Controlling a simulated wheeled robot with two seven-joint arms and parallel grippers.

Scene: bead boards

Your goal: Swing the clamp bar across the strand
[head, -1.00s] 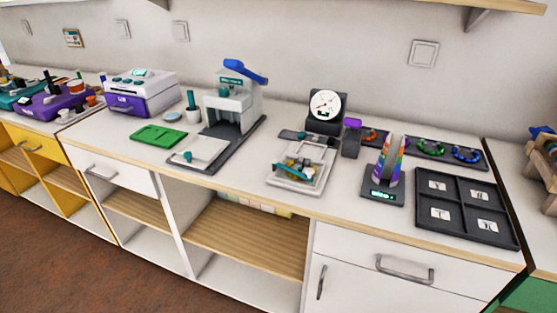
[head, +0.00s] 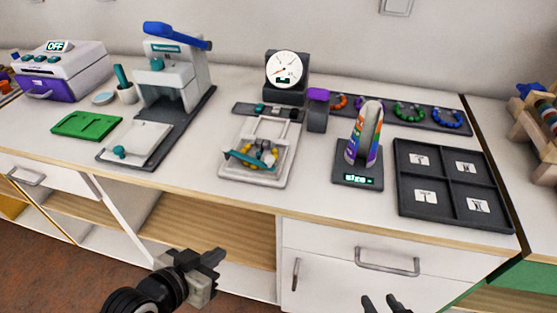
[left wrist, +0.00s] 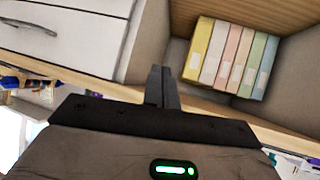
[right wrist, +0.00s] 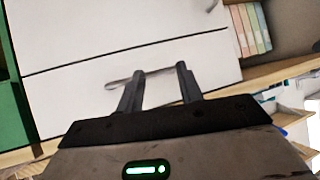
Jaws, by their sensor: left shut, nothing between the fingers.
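A white bead fixture (head: 232,168) sits near the front of the counter, mid-picture in the head view. A strand of yellow, teal and dark beads (head: 268,155) lies in it. A teal bar (head: 247,160), seemingly the clamp bar, slants at the strand's left front; I cannot tell whether it crosses the strand. My left gripper (head: 213,260) is shut and empty, below and in front of the counter edge; its closed fingers show in the left wrist view (left wrist: 162,86). My right gripper (head: 383,302) is low in front of the drawers, open and empty in the right wrist view (right wrist: 157,85).
A dial gauge (head: 286,70) and dark block (head: 317,112) stand behind the fixture. A rainbow-striped stand (head: 365,145) and sorting tray (head: 455,185) are to its right. A blue-handled press (head: 165,75) and green mat (head: 86,126) are left. The counter's front edge lies between my grippers and these.

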